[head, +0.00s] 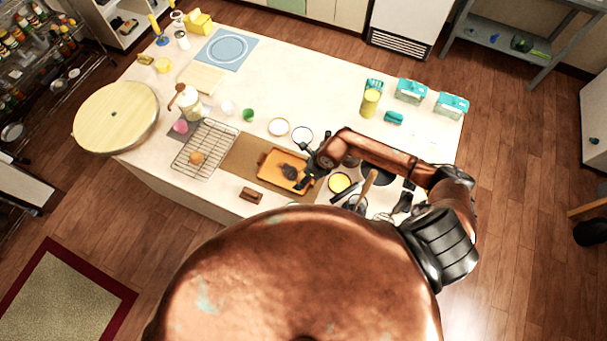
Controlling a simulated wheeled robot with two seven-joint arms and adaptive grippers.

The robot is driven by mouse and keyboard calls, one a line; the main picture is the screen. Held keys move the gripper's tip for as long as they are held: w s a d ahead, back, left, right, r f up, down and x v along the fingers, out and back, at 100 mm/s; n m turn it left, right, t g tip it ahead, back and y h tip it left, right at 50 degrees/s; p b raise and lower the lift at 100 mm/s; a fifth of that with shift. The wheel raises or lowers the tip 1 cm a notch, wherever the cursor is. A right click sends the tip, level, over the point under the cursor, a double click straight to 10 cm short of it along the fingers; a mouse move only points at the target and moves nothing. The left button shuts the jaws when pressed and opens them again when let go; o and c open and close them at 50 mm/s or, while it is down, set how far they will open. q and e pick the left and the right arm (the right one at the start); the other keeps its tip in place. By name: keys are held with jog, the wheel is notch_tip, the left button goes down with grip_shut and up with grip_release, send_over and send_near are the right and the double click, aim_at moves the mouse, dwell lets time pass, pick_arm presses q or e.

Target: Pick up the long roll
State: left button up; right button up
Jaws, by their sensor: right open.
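An oblong brown piece (250,194) lies at the counter's near edge, left of the orange tray. It may be the long roll, but it is too small to be sure. A small round golden-brown roll (197,158) rests on the wire rack (190,140). The orange tray (270,161) holds a dark lump (289,171) that I cannot identify. My right gripper (299,168) is open over the right side of this tray, its black fingers close to the lump. I cannot tell whether they touch it. My left gripper is not in view.
The tray sits on a brown mat (236,155). A yellow-filled bowl (340,182) and a wooden-handled utensil (367,187) stand close right of my gripper. Teal cartons (411,91) stand at the back right. The middle back of the counter (300,85) is clear.

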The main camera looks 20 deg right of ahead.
jog(key=shift+c, duration=0.3)
jog(key=c, duration=1.2)
jog(key=shift+r, duration=0.1)
